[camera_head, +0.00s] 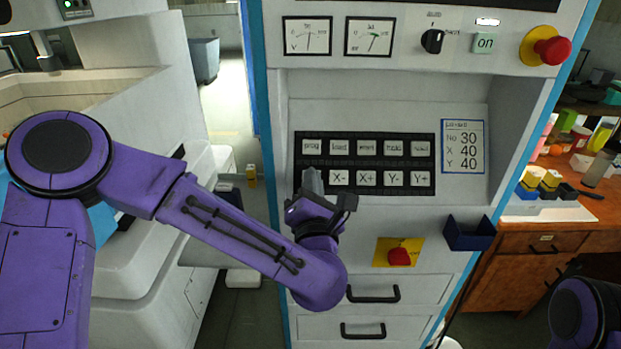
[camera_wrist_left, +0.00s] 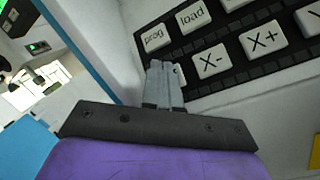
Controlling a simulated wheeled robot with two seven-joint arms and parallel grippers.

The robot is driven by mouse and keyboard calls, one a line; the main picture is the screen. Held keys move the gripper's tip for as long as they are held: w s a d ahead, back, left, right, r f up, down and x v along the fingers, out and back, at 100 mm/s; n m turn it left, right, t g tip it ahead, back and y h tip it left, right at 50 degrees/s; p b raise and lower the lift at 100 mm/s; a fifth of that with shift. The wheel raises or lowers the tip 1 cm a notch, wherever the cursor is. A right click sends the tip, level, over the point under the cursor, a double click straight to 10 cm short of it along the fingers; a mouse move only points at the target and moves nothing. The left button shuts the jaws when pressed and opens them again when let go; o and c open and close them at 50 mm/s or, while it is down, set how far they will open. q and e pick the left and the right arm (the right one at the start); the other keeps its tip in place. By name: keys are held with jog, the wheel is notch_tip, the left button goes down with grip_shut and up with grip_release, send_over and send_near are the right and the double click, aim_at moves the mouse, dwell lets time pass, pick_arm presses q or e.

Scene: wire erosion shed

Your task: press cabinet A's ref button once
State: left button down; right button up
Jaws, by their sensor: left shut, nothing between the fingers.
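A grey cabinet (camera_head: 390,85) with blue edges fills the middle of the head view; no cabinet letter is readable. Its black key panel (camera_head: 365,163) has two rows of pale buttons. The lower row shows X- (camera_head: 339,178), X+, Y- and Y+. My left gripper (camera_head: 312,180) is shut and empty, its fingertips in front of the lower row's leftmost place. In the left wrist view, the fingertips (camera_wrist_left: 162,70) overlap that place below prog (camera_wrist_left: 154,38) and left of X- (camera_wrist_left: 210,62). They hide most of the button there; I cannot read its label or tell contact.
Above are two dials, a black knob (camera_head: 432,41), an "on" button (camera_head: 484,43) and a red mushroom button (camera_head: 552,50). Below are a red knob on yellow (camera_head: 399,256), a dark blue bin (camera_head: 470,234) and drawer handles. A cluttered wooden bench (camera_head: 530,222) stands right.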

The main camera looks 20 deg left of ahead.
pick_arm(q)
jog(key=shift+w+a+f+b, duration=0.1)
jog(key=shift+w+f+b, duration=0.2)
jog(key=shift+w+f, duration=0.15)
dwell(0.6)
jog(key=shift+r, duration=0.1)
jog(key=shift+s+r, duration=0.5)
jog(key=shift+s, duration=0.15)
jog(key=shift+s+d+r+p, duration=0.15)
jog(key=shift+s+d+r, duration=0.1)
jog(key=shift+s+r, duration=0.35)
jog(key=shift+s+d+r+p, duration=0.2)
jog(key=shift+s+r, duration=0.15)
jog(key=shift+s, duration=0.35)
jog(key=shift+s+d+r+p, duration=0.1)
jog(key=shift+s+d+r, duration=0.15)
jog(key=shift+s+r, duration=0.35)
jog(key=shift+f, duration=0.1)
